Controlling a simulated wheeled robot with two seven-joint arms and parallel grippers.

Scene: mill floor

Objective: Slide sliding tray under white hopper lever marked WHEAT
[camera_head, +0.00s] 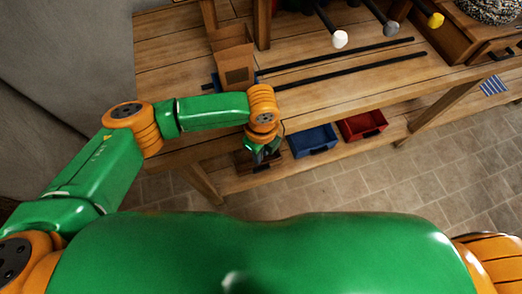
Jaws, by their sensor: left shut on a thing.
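The white lever knob (340,39) is at the top, right of centre, on a dark rod; I cannot read a mark on it. A brown open box (234,64) with a dark square patch stands at the left end of the rails. My left gripper (262,156) points down near the bench's front edge, nearer to me than the box. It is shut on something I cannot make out. My right gripper is not in view.
Two dark rails (345,63) run right across the wooden bench (165,63), clear of objects. A grey knob (391,29) and a yellow knob (435,20) are right of the white one. A blue bin (312,141) and a red bin (362,126) are on the lower shelf.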

